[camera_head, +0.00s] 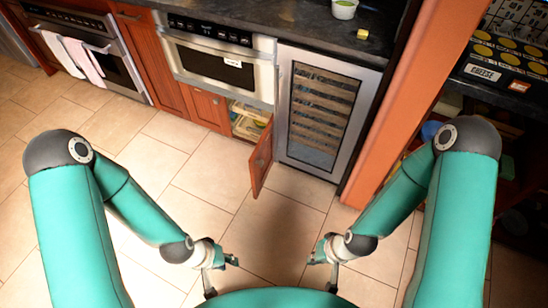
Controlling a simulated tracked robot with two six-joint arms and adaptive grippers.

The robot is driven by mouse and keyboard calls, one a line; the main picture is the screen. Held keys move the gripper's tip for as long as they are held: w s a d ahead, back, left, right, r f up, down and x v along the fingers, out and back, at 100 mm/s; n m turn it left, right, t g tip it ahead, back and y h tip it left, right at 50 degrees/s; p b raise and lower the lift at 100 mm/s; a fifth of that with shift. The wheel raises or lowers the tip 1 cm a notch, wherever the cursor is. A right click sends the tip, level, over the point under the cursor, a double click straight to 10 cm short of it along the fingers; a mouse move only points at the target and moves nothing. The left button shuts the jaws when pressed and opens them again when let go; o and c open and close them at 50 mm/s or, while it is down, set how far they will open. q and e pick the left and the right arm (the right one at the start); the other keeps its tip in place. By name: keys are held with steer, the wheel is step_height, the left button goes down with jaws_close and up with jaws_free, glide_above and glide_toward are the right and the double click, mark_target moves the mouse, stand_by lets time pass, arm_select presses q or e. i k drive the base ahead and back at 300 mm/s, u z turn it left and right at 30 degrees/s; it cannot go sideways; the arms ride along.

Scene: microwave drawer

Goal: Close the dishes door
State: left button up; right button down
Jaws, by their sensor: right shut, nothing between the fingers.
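The dishes door (261,158) is a reddish wooden cabinet door standing open under the microwave drawer (214,65). It juts out toward me, hinged on its right side beside the wine cooler. Behind it, the open cabinet (247,121) shows light items on its shelves, too small to make out. My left gripper (222,277) hangs low in front of me, below and left of the door and apart from it. Whether its fingers are open is unclear. My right gripper (322,275) is low on the right, shut and empty, apart from the door.
A wine cooler (322,110) with a steel frame stands right of the open door. An orange-brown panel (402,95) rises beside it. An oven (85,50) with towels is at far left. The tiled floor (215,170) ahead is clear.

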mark_target(268, 159)
steer(key=z, duration=0.05)
steer(key=i, duration=0.95)
steer(key=u, duration=0.1)
